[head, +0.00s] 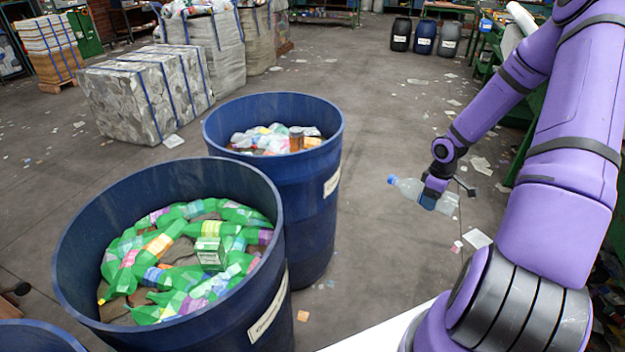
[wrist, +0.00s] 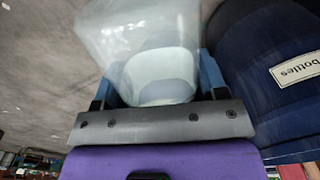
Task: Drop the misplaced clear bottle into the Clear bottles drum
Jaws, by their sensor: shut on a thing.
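My gripper (head: 434,194) is shut on a clear bottle (head: 408,187) with a blue cap, held in the air right of the drums. The bottle lies nearly level, cap to the left. In the wrist view the bottle (wrist: 150,35) fills the space between the two fingers (wrist: 156,82). A blue drum (head: 325,230) holds pale, clear-looking bottles and one amber item; its label is too small to read. In the wrist view, a dark blue drum (wrist: 262,70) at the right has a label on which "bottles" shows.
A nearer blue drum (head: 75,245) holds green bottles and a green-and-white carton (head: 210,252). Another drum rim (head: 35,335) shows at the lower left. Bales (head: 145,95) stand behind. Floor between the drums and my arm is open, with scattered litter.

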